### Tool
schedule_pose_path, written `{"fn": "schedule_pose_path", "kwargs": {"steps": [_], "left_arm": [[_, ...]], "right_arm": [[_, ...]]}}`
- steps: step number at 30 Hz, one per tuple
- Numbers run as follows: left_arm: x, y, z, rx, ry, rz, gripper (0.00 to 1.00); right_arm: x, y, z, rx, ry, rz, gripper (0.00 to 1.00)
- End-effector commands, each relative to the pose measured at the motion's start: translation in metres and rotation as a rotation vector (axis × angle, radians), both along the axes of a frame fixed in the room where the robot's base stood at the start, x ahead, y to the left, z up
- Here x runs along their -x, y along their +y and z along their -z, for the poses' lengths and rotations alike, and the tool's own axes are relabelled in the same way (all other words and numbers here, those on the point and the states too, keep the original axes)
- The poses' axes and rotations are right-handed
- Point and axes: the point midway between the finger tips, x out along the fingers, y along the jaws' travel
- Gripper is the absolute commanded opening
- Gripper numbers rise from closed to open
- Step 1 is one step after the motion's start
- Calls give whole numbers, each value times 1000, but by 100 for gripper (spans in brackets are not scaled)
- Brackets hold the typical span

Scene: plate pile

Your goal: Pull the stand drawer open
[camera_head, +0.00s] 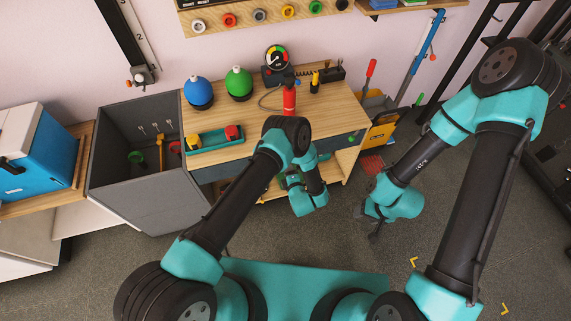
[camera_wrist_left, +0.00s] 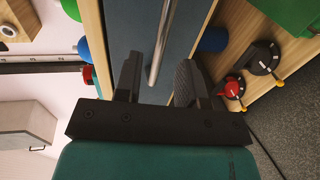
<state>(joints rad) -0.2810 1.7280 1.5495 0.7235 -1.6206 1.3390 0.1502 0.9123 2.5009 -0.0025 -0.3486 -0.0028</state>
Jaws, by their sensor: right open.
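The wooden stand (camera_head: 262,124) is in the middle of the head view, with a grey-blue drawer front (camera_head: 213,171) under its top. The drawer looks shut. In the left wrist view the drawer front (camera_wrist_left: 135,28) carries a metal bar handle (camera_wrist_left: 161,40). My left gripper (camera_wrist_left: 158,82) is open, with one finger on each side of the bar; a gap shows on both sides. In the head view my left arm hides the handle and most of that gripper. My right gripper (camera_head: 378,226) is open and empty, low over the floor right of the stand.
On the stand are blue (camera_head: 198,92) and green (camera_head: 238,82) domed objects, a teal tray (camera_head: 215,140) and a red cylinder (camera_head: 289,100). A grey open bin (camera_head: 135,160) adjoins its left side. A yellow holder (camera_head: 382,128) stands right. Floor in front is clear.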

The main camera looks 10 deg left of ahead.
Motion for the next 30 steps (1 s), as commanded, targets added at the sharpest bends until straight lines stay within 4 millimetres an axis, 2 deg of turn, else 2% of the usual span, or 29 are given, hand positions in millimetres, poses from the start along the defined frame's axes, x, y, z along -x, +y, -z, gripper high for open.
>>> {"fn": "schedule_pose_path", "kwargs": {"steps": [3, 9, 20, 30], "left_arm": [[-18, 9, 3, 0, -2, -3, 36], [-37, 16, 8, 0, -1, -1, 36], [-42, 18, 9, 0, -1, 0, 36], [-41, 18, 9, 0, 0, 0, 5]], "right_arm": [[0, 0, 0, 0, 0, 0, 52], [0, 0, 0, 0, 0, 0, 52], [0, 0, 0, 0, 0, 0, 52], [0, 0, 0, 0, 0, 0, 52]]}}
